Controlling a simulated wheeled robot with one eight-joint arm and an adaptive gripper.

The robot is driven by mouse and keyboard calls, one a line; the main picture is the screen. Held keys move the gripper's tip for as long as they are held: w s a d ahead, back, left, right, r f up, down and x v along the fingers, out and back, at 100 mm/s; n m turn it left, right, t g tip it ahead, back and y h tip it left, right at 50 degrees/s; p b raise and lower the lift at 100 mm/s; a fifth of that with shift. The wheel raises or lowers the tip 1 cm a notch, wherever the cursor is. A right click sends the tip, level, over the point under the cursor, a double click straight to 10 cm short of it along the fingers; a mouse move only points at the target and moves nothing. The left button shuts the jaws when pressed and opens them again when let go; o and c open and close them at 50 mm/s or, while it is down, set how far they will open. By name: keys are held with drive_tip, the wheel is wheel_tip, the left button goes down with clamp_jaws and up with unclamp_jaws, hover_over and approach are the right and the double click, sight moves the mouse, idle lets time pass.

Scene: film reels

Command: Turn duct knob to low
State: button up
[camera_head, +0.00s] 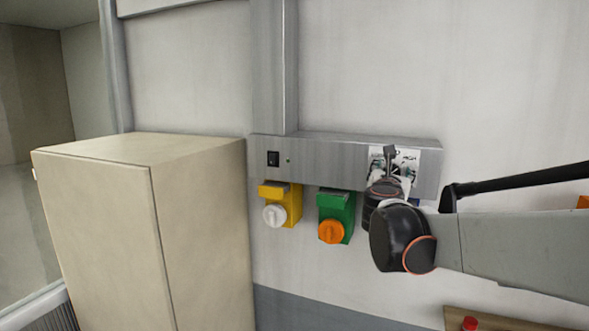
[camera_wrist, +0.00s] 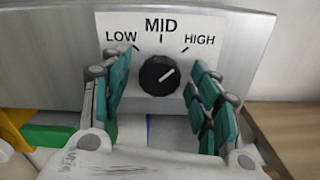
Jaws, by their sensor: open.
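The duct knob (camera_wrist: 153,84) is round and black, on a white dial plate (camera_wrist: 108,22) marked LOW, MID and HIGH. Its white pointer line slants to the upper right, towards the HIGH side. My gripper (camera_wrist: 161,72) is open, with one green-padded finger to the left of the knob and the other to the right. Gaps show between both fingers and the knob. In the head view my gripper (camera_head: 391,160) is in front of the dial plate (camera_head: 411,157), and I cannot make out the knob there.
The dial is on a grey metal duct (camera_head: 335,155) along the wall. Left of it are a black switch (camera_head: 273,158), a yellow box (camera_head: 292,205) with a white knob and a green box (camera_head: 346,214) with an orange knob. A beige cabinet (camera_head: 200,230) stands at left.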

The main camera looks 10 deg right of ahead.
drive_tip(key=shift+c, duration=0.6)
drive_tip(key=c, duration=0.9)
drive_tip(key=shift+c, duration=0.2)
drive_tip(key=shift+n, duration=0.3)
drive_tip(key=n+b, duration=0.1)
drive_tip(key=n, duration=0.1)
drive_tip(key=shift+s+a+n+b, duration=0.15)
drive_tip(key=shift+s+n+b, duration=0.15)
drive_tip(key=shift+b, duration=0.1)
drive_tip(key=n+b, duration=0.2)
drive_tip(key=n, duration=0.3)
drive_tip(key=shift+w, duration=0.15)
drive_tip(key=n+b, duration=0.1)
drive_tip(key=n, duration=0.4)
drive_tip(key=shift+w+a+b, duration=0.1)
drive_tip(key=shift+b, duration=0.25)
drive_tip(key=shift+f+n+b, duration=0.1)
drive_tip(key=shift+n+b, duration=0.5)
drive_tip(key=shift+n, duration=1.7)
